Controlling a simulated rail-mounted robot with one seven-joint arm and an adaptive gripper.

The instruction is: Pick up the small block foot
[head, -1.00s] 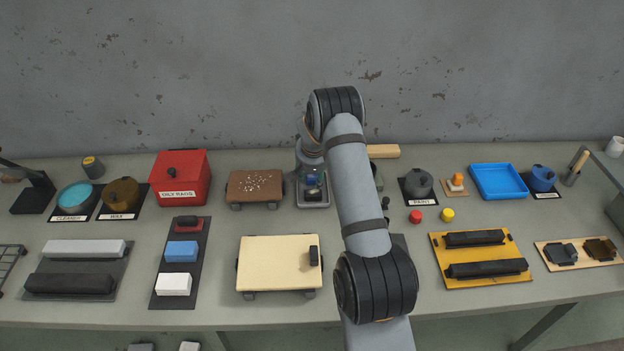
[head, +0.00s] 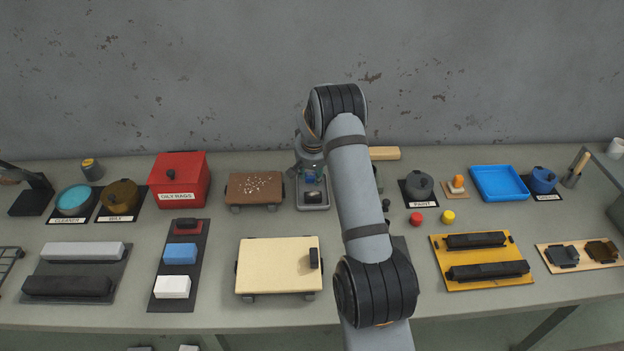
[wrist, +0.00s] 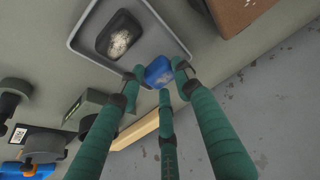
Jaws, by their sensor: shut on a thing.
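The small block foot appears as a small blue block (wrist: 159,72) between my fingertips in the wrist view. It shows as a small blue spot in the head view (head: 310,181). My gripper (wrist: 157,77) has green fingers and is shut on it. In the head view my gripper (head: 308,176) is above the grey tray (head: 313,206), behind the cream board. The block's underside and its exact gap above the tray are hard to tell. A dark block with a whitish patch (wrist: 121,36) lies in the tray.
A brown board with pale crumbs (head: 256,186) stands left of the tray. The cream board (head: 278,268) is in front. A wooden bar (head: 384,153) lies at the back right. My arm hides part of the bench. Red (head: 416,219) and yellow (head: 448,217) knobs stand further right.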

